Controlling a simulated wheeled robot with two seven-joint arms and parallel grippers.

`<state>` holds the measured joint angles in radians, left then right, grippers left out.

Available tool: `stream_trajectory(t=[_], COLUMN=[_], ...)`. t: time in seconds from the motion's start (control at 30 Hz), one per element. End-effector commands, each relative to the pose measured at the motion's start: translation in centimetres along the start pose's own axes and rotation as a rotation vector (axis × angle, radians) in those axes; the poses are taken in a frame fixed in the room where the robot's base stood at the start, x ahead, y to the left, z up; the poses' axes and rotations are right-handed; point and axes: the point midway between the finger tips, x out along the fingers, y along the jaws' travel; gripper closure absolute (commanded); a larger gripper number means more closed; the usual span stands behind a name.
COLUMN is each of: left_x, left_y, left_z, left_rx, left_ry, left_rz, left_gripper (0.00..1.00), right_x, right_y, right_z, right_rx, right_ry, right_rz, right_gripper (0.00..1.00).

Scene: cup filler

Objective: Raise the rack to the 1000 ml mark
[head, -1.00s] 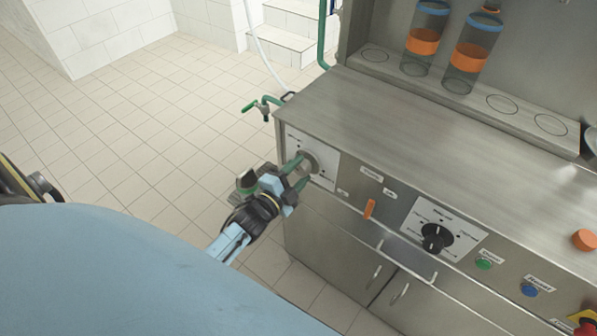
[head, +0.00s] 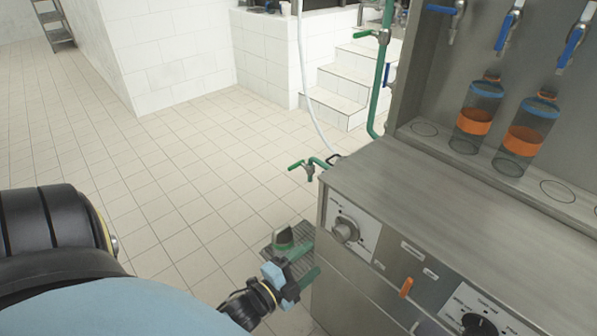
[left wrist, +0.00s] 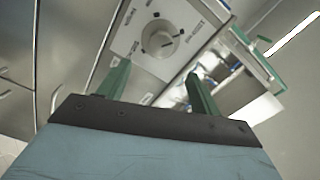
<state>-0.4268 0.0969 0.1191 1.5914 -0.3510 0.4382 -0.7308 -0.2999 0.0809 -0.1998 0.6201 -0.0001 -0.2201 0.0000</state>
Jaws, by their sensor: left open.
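The grey round knob (head: 345,230) sits on a white dial plate at the left end of the machine's front panel. It also shows in the left wrist view (left wrist: 160,39), ahead of my fingers; its marks are too small to read. My left gripper (head: 304,264) is open and empty, below and left of the knob and apart from it. Its green fingers (left wrist: 158,88) frame the dial plate from below in the wrist view. Two bottles with orange bands (head: 473,118) stand on a ring-marked shelf (head: 558,190), which may be the rack. My right gripper is out of view.
An orange lever (head: 406,288) and a black selector knob (head: 480,326) lie to the right on the panel. A green tap (head: 309,168) sticks out at the machine's left corner. The tiled floor (head: 190,170) at left is open.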

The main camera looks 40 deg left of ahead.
Motion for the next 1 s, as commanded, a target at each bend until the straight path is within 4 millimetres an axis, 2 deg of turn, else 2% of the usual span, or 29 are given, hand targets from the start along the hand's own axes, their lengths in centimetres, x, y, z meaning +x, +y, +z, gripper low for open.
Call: stream_trajectory(t=[0.1,0.23,0.87,0.93,1.0], left_x=[-1.8,-2.7,-2.9,-3.0,-3.3], left_y=[0.0,0.0,0.1,0.9,3.0], left_z=[0.0,0.0,0.0,0.3,0.9], left_rx=[-0.001,-0.001,-0.003,-0.025,-0.079], left_ry=[0.0,0.0,-0.001,-0.015,-0.048], left_rz=[0.0,-0.001,0.001,0.021,0.069], left_gripper=[0.36,0.36,0.36,0.36,0.36], right_x=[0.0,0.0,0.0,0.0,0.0], right_y=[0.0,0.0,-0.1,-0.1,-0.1], right_z=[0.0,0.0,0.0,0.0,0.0], right_rx=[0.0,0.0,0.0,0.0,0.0], right_ry=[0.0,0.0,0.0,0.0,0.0], right_rz=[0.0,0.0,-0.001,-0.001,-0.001], right_gripper=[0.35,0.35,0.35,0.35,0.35])
